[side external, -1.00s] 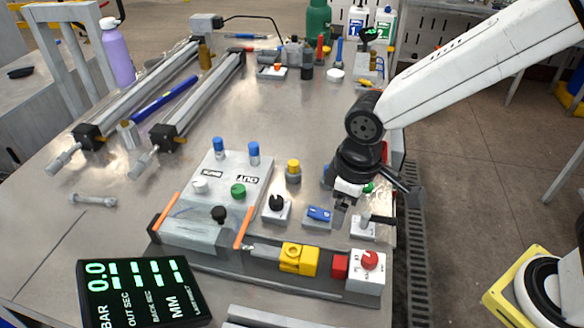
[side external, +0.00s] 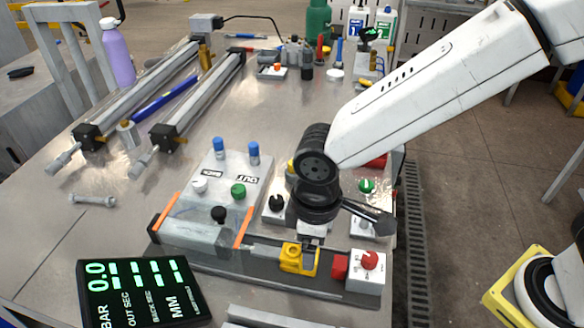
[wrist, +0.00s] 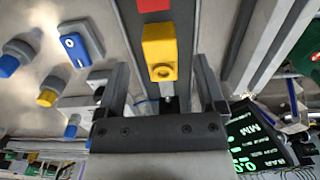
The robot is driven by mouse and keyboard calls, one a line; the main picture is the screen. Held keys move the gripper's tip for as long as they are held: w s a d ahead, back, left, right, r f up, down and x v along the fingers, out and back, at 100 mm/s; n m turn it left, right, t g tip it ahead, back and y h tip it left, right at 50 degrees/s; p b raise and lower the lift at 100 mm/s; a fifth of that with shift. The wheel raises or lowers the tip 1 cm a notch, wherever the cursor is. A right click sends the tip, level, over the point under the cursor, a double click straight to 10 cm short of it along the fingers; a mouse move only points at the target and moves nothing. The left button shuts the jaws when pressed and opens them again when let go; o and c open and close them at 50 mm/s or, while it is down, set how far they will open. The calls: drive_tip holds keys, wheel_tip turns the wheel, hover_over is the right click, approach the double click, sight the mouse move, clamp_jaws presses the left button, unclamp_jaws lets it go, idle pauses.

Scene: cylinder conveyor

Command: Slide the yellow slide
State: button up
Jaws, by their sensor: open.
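The yellow slide (side external: 293,262) is a blocky piece with a round hole, sitting on the grey rail (side external: 262,270) at the front of the table. It also shows in the wrist view (wrist: 160,40), upper middle. My gripper (side external: 312,243) is over the slide, pointing down, and hides part of its top in the side view. In the wrist view the two fingers are apart, one to each side of the slide, and nothing is held. I cannot tell whether either finger touches it.
An orange-edged clear guard (side external: 205,222) stands to the left. A black display (side external: 140,290) is front left. Knobs and switches crowd behind the rail.

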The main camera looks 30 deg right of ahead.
drive_tip(key=shift+f, duration=2.75)
clamp_jaws()
